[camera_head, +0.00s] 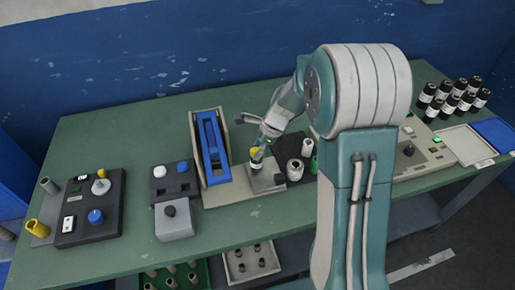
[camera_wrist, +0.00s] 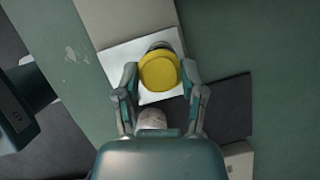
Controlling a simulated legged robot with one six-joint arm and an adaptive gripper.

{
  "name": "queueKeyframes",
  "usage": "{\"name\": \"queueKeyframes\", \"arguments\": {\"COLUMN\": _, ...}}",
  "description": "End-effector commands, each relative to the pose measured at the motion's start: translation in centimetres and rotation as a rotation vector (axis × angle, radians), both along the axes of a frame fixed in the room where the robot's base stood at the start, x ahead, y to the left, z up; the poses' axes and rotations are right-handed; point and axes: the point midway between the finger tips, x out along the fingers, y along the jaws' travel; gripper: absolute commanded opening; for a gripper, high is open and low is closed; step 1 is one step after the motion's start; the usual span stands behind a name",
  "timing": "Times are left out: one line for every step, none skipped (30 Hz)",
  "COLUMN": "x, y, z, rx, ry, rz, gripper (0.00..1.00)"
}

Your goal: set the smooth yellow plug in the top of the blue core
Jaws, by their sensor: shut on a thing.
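The yellow plug (camera_head: 255,152) is over a light square plate (camera_head: 266,181) near the middle of the bench. In the wrist view the plug (camera_wrist: 160,71) shows its round yellow face between the two fingertips. My gripper (camera_wrist: 160,76) is shut on it from both sides; in the head view my gripper (camera_head: 262,146) is partly hidden by the arm. A short, darker upright body shows just below the plug, largely covered by it. I cannot tell its colour surely, whether it is the blue core, or whether the plug is seated in it.
A blue upright frame (camera_head: 212,150) stands close left of the plate. Several rolls, one pale (camera_head: 294,170), stand on a dark mat to the right. A control box (camera_head: 174,219) and a dark button panel (camera_head: 90,210) lie left. Bottles (camera_head: 460,90) stand far right.

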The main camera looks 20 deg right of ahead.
Motion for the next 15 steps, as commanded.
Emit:
{"name": "queueKeyframes", "arguments": {"x": 0.00, "y": 0.00, "z": -0.03, "rx": 0.000, "ry": 0.000, "rz": 0.000, "gripper": 0.34}}
{"name": "queueKeyframes", "arguments": {"x": 0.00, "y": 0.00, "z": -0.03, "rx": 0.000, "ry": 0.000, "rz": 0.000, "gripper": 0.34}}
{"name": "queueKeyframes", "arguments": {"x": 0.00, "y": 0.01, "z": -0.02, "rx": 0.000, "ry": 0.000, "rz": 0.000, "gripper": 0.34}}
{"name": "queueKeyframes", "arguments": {"x": 0.00, "y": 0.01, "z": -0.02, "rx": 0.000, "ry": 0.000, "rz": 0.000, "gripper": 0.34}}
{"name": "queueKeyframes", "arguments": {"x": 0.00, "y": 0.01, "z": -0.02, "rx": 0.000, "ry": 0.000, "rz": 0.000, "gripper": 0.34}}
{"name": "queueKeyframes", "arguments": {"x": 0.00, "y": 0.01, "z": -0.02, "rx": 0.000, "ry": 0.000, "rz": 0.000, "gripper": 0.34}}
{"name": "queueKeyframes", "arguments": {"x": 0.00, "y": 0.00, "z": -0.01, "rx": 0.000, "ry": 0.000, "rz": 0.000, "gripper": 0.34}}
{"name": "queueKeyframes", "arguments": {"x": 0.00, "y": 0.00, "z": -0.01, "rx": 0.000, "ry": 0.000, "rz": 0.000, "gripper": 0.66}}
{"name": "queueKeyframes", "arguments": {"x": 0.00, "y": 0.00, "z": -0.01, "rx": 0.000, "ry": 0.000, "rz": 0.000, "gripper": 0.83}}
{"name": "queueKeyframes", "arguments": {"x": 0.00, "y": 0.00, "z": -0.01, "rx": 0.000, "ry": 0.000, "rz": 0.000, "gripper": 0.92}}
{"name": "queueKeyframes", "arguments": {"x": 0.00, "y": 0.00, "z": -0.01, "rx": 0.000, "ry": 0.000, "rz": 0.000, "gripper": 0.92}}
{"name": "queueKeyframes", "arguments": {"x": 0.00, "y": 0.00, "z": -0.01, "rx": 0.000, "ry": 0.000, "rz": 0.000, "gripper": 0.92}}
{"name": "queueKeyframes", "arguments": {"x": 0.00, "y": 0.00, "z": -0.01, "rx": 0.000, "ry": 0.000, "rz": 0.000, "gripper": 0.92}}
{"name": "queueKeyframes", "arguments": {"x": 0.00, "y": 0.00, "z": -0.01, "rx": 0.000, "ry": 0.000, "rz": 0.000, "gripper": 0.92}}
{"name": "queueKeyframes", "arguments": {"x": 0.00, "y": 0.00, "z": -0.01, "rx": 0.000, "ry": 0.000, "rz": 0.000, "gripper": 0.92}}
